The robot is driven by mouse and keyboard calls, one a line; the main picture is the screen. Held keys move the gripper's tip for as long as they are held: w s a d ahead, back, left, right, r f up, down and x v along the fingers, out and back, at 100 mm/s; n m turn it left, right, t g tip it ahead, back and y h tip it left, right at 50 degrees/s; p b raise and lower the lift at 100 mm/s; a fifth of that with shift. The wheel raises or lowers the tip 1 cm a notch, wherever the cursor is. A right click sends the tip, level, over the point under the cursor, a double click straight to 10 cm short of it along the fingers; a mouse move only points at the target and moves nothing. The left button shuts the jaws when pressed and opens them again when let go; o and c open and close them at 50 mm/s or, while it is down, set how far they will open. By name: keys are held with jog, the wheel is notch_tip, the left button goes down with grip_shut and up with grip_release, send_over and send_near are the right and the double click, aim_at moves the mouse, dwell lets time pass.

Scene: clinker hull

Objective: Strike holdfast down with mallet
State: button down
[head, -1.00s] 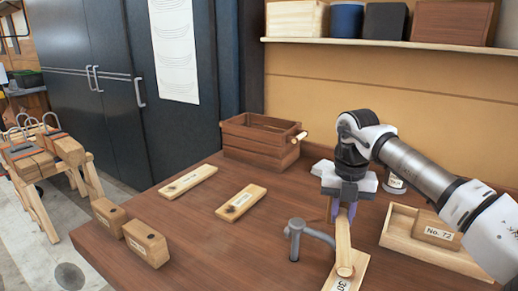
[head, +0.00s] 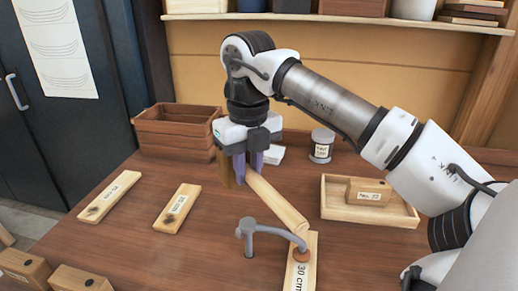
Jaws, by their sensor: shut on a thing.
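The grey metal holdfast (head: 270,231) stands in the bench, its post at left. Its arm curves right to a round brown foot on the board marked "30 cm" (head: 301,273). My gripper (head: 248,165) is behind and above the holdfast, its purple fingers shut on the mallet (head: 278,204). The mallet's pale wooden handle slants from the fingers toward the lower right, its near end in the picture just above the holdfast's foot. I cannot tell the gap in depth. A brown wooden piece beside the fingers may be the mallet's head, mostly hidden.
Two labelled boards (head: 110,196) (head: 177,208) lie on the bench (head: 200,250) at left. A slatted crate (head: 176,146) stands behind them. A shallow tray (head: 360,213) with a "No. 72" block and a tin (head: 321,147) are at right. Small blocks (head: 80,280) sit at the front left.

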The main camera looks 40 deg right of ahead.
aim_at(262, 183)
jog(key=s, duration=0.1)
jog(key=s+r, duration=0.2)
jog(key=shift+d+r+p, duration=0.15)
jog(key=shift+d+p, duration=0.1)
jog(key=shift+p, duration=0.05)
jog(key=shift+s+n, duration=0.3)
notch_tip(262, 183, down, 4)
jog(key=b, duration=0.3)
jog(key=shift+w, duration=0.1)
